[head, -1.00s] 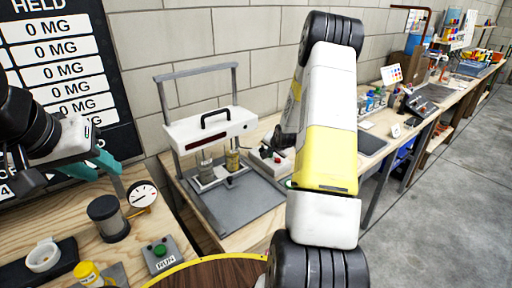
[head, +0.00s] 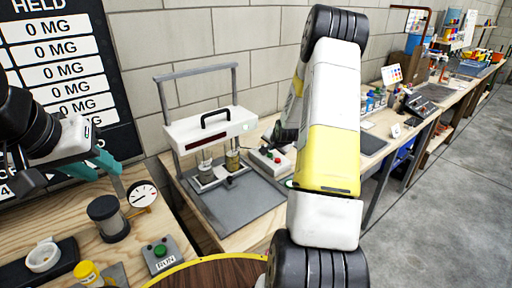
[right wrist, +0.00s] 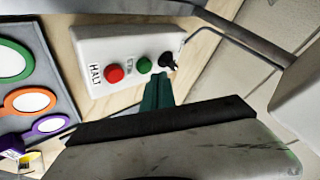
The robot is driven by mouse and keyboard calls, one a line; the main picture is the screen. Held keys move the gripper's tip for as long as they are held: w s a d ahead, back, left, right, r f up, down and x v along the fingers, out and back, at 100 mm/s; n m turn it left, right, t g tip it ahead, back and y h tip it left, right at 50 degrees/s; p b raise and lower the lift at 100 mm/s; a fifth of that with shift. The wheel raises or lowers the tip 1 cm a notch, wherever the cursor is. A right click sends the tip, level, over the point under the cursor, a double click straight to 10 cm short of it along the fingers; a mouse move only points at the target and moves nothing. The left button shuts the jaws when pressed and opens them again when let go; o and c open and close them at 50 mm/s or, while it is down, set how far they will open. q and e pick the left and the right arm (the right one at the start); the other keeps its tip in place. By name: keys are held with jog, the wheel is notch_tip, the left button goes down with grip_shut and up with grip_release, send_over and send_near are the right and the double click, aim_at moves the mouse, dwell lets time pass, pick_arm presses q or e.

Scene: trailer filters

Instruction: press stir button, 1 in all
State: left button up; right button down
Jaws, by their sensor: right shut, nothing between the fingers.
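A white control box (head: 266,158) stands on the bench beside the stirring rig. In the right wrist view the box (right wrist: 105,45) shows a red button (right wrist: 114,73) marked HALT, a green button (right wrist: 144,65) with a small, hard-to-read label, and a black knob (right wrist: 167,60). My right gripper (right wrist: 157,90) is shut and empty, its teal tips close to the green button and the knob; contact cannot be told. In the head view my right arm hides this gripper. My left gripper (head: 104,162) hangs over the left bench, away from the box; its jaw gap is unclear.
The rig's white head (head: 211,126) and grey frame stand left of the box. A RUN button box (head: 163,256), a dial (head: 142,194) and a dark jar (head: 108,216) are on the left bench. Coloured rings (right wrist: 30,102) lie on a grey plate in the wrist view.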

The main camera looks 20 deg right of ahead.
aim_at(271, 155)
jog(key=shift+r, duration=2.55)
